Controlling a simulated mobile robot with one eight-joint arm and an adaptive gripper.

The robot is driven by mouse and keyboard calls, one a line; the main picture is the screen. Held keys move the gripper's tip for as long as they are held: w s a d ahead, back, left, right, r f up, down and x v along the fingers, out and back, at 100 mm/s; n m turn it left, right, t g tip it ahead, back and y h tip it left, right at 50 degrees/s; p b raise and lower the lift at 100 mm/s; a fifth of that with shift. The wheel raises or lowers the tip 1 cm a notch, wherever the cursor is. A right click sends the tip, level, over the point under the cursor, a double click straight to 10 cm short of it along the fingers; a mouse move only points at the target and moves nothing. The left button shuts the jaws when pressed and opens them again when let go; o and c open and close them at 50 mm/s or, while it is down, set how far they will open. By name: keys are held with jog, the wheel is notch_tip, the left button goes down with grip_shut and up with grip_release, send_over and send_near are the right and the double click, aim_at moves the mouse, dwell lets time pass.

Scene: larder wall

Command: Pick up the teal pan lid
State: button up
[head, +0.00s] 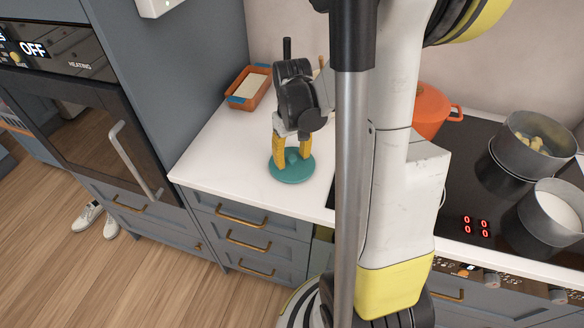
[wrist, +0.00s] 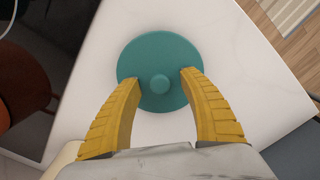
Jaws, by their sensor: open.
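The teal pan lid (head: 285,172) lies flat on the white counter, near its front edge, in the head view. In the wrist view the lid (wrist: 150,50) is a round disc with a small round knob (wrist: 159,84) at its middle. My gripper (head: 291,163) is above the lid, pointing down, with its yellow fingers apart. In the wrist view my gripper (wrist: 160,78) has one fingertip on each side of the knob, with clear gaps between. The fingertips overlap the lid's near part in that view; whether they touch it I cannot tell.
An orange dish (head: 247,101) stands at the back left of the white counter (head: 225,140). An orange pot (head: 433,108) and two grey pans (head: 533,150) (head: 556,212) are on the black hob at right. An oven with a handle (head: 133,160) is at left.

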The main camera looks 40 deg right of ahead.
jog(key=shift+f, duration=0.4)
jog(key=shift+r, duration=0.1)
grip_shut()
jog(key=shift+r, duration=0.1)
